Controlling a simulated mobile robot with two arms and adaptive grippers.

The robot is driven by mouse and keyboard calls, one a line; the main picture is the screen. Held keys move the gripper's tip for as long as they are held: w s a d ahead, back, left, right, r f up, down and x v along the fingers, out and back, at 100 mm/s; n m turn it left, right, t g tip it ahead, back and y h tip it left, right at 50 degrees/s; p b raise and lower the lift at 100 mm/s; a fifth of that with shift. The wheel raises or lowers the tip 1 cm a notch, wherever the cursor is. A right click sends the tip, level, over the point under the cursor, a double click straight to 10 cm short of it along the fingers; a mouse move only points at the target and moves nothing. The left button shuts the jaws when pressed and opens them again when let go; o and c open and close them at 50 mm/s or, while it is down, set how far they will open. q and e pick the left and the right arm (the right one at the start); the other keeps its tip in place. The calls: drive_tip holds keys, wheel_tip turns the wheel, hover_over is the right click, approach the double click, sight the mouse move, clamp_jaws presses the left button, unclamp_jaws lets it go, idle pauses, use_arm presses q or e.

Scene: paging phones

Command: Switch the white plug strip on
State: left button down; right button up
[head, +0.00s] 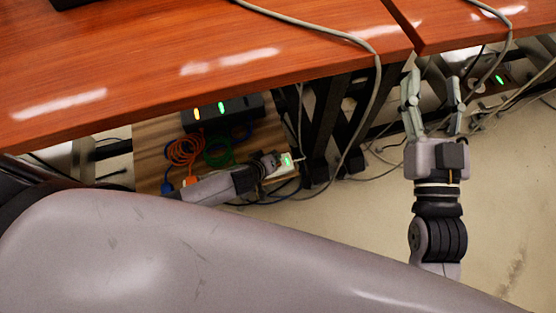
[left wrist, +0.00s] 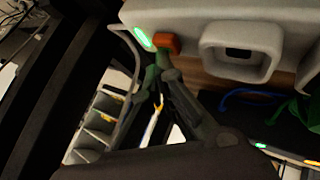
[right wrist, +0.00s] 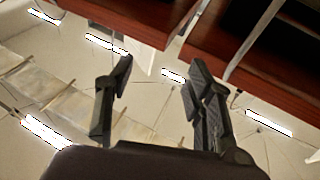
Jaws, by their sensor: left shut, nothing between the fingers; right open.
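The white plug strip (head: 282,174) sits at the right end of the wooden board below the tabletop, partly hidden by my left gripper. In the left wrist view the strip (left wrist: 200,15) shows a glowing green lamp (left wrist: 143,38), an orange switch (left wrist: 167,43) beside it and a square socket. My left gripper (head: 280,160) is shut and empty. Its fingertips (left wrist: 161,60) are right at the orange switch; whether they touch it I cannot tell. My right gripper (head: 432,88) is open and empty, near the table edge, away from the strip.
A black box (head: 240,108) with yellow and green lights stands on the wooden board (head: 150,150). Orange, green and blue cables lie in front of it. Grey cables hang over the tabletop (head: 200,60). Another green light (head: 498,79) glows at the right. Dark table legs stand between the grippers.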

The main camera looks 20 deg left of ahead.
use_arm(q)
drive_tip(key=shift+r+p, duration=0.45)
use_arm(e)
drive_tip(key=shift+w+d+f+g+h, duration=0.1)
drive_tip(key=shift+w+f+g+h, duration=0.1)
drive_tip(key=shift+f+g, duration=0.65)
drive_tip(key=shift+w+d+f+g+h, duration=0.15)
drive_tip(key=shift+f+g, duration=0.3)
drive_tip(key=shift+f, duration=0.75)
drive_tip(key=shift+s, duration=0.1)
